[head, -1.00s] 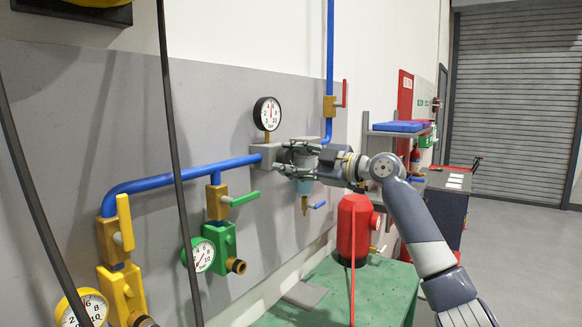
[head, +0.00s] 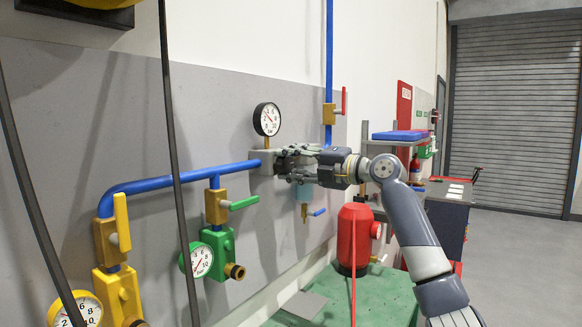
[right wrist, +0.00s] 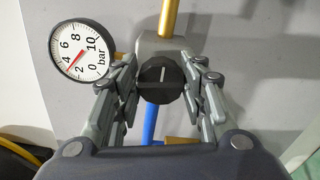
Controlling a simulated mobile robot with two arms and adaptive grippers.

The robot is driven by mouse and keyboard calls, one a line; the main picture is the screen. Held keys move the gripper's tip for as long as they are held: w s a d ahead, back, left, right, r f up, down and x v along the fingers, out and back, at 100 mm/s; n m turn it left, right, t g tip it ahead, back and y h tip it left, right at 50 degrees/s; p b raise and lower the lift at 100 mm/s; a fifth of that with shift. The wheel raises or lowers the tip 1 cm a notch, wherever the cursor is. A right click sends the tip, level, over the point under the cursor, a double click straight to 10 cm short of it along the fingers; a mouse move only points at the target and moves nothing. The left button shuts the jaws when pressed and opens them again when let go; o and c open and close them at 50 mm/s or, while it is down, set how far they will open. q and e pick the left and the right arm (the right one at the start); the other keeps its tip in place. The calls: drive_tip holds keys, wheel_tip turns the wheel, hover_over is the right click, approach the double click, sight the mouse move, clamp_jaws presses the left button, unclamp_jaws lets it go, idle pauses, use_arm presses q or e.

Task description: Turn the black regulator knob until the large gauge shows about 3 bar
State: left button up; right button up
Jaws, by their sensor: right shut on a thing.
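The large white-faced gauge (head: 267,119) stands above the regulator block (head: 268,160) on the wall panel. In the right wrist view the gauge (right wrist: 82,52) is close, and its red needle points between the 2 and the 4. The black regulator knob (right wrist: 161,84) is faceted, with a pale line on its face. My right gripper (right wrist: 160,80) is shut on the knob, with a finger on either side. In the head view the right gripper (head: 300,163) hides the knob. My left gripper is not in view.
A blue pipe (head: 165,182) runs left to yellow and green valves with smaller gauges. A red tank (head: 354,238) stands on the green surface (head: 385,300) below. Dark cables cross the left foreground.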

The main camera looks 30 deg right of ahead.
drive_tip(key=shift+a+f+n, duration=0.1)
drive_tip(key=shift+f+n, duration=0.05)
drive_tip(key=shift+n, duration=0.95)
drive_tip(key=o, duration=1.1)
drive_tip(key=shift+c, duration=0.2)
drive_tip(key=shift+s+d, duration=0.2)
drive_tip(key=shift+s, duration=0.15)
drive_tip(key=v, duration=1.1)
drive_tip(key=shift+s, duration=0.15)
